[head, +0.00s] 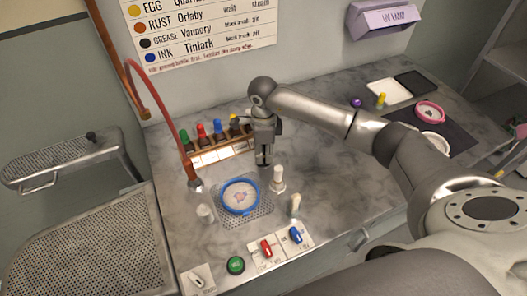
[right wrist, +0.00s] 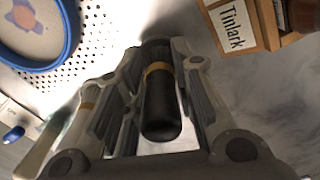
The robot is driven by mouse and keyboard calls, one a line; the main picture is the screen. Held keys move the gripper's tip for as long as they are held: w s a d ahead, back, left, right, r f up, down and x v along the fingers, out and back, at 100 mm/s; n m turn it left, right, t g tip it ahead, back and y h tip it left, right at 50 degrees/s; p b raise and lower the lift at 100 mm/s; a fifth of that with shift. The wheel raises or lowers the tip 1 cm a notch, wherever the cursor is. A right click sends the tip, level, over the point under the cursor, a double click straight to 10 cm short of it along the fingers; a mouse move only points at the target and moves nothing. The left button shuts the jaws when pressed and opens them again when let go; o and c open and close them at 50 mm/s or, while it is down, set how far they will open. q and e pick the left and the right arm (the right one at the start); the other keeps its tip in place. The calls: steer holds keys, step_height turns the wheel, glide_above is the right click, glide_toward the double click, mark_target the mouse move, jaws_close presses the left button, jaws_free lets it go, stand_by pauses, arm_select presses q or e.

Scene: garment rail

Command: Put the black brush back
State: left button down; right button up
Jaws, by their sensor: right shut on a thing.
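The black brush (right wrist: 160,112), a dark cylinder with a tan band, is held upright between the fingers of my right gripper (right wrist: 155,85). In the head view my right gripper (head: 264,157) points down over the counter, just right of the labelled wooden rack (head: 222,153); the brush is mostly hidden there. The rack also shows in the right wrist view (right wrist: 262,25), with a "Tinlark" label facing the gripper. Bottles with green, red and blue caps stand in the rack. My left gripper is not in view.
A blue hoop with stained cloth (head: 240,197) lies on the perforated plate (head: 262,210). Pale upright pieces (head: 277,180) (head: 295,204) stand right of it. A red hose nozzle (head: 195,185) hangs left. Levers and a green button (head: 235,265) sit at the front edge.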

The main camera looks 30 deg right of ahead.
steer(key=shift+f+b, duration=0.25)
steer(key=shift+b, duration=0.05)
stand_by(0.5)
stand_by(0.3)
steer(key=o, duration=1.1)
steer(key=shift+c, duration=0.2)
steer(key=o, duration=0.3)
steer(key=shift+o, duration=0.2)
steer(key=shift+r, duration=0.15)
steer(key=shift+r+p, duration=2.1)
steer(key=shift+r, duration=1.55)
